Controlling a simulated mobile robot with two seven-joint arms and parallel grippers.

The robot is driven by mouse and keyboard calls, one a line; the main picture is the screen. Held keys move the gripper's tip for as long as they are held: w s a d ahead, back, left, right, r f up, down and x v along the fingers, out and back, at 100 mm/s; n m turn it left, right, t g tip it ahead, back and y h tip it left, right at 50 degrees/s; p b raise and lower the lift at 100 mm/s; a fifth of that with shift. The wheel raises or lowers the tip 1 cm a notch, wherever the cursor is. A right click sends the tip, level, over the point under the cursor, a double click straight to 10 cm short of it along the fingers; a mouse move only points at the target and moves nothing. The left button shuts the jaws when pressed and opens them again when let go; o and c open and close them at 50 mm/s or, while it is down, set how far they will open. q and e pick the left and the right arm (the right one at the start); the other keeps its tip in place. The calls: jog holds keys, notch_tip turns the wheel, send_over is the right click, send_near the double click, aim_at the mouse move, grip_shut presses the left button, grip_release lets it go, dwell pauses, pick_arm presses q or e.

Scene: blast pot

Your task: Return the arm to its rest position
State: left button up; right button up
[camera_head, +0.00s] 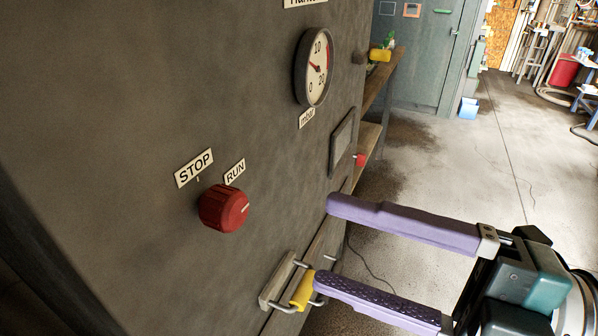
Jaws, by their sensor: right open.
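My right gripper (335,240) reaches in from the lower right. Its two long purple fingers are spread apart, with nothing held between them. The fingertips are near the dark grey panel, to the right of a red knob (223,208); I cannot tell whether they touch the panel. The knob's pale mark points toward the RUN label (235,171), with the STOP label (194,167) to its upper left. The lower finger is just right of a yellow piece (301,289) on a metal latch and partly overlaps it. My left gripper is not in view.
A round gauge (314,67) is on the panel above. A wooden shelf (383,80) stands behind the panel's right edge. Concrete floor (440,170) is open to the right. A blue bin (468,108) and a red bucket (563,70) are far back.

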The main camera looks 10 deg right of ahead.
jog(key=w+d+m+t+h+p, duration=0.2)
jog(key=w+d+m+h+p, duration=0.2)
jog(key=d+m+h, duration=0.75)
jog(key=s+a+f+m+g+h+p, duration=0.1)
jog(key=s+a+m+g+h+p, duration=0.15)
jog(key=s+m+g, duration=0.95)
jog(key=s+r+t+p, duration=0.1)
jog(key=s+r+p, duration=0.1)
jog(key=r+p, duration=1.6)
jog(key=s+r+t+p, duration=0.1)
jog(key=r+t+p, duration=0.1)
jog(key=r+p, duration=1.7)
jog(key=shift+s+d+p, duration=0.4)
jog(key=shift+d, duration=0.05)
jog(key=shift+m, duration=0.25)
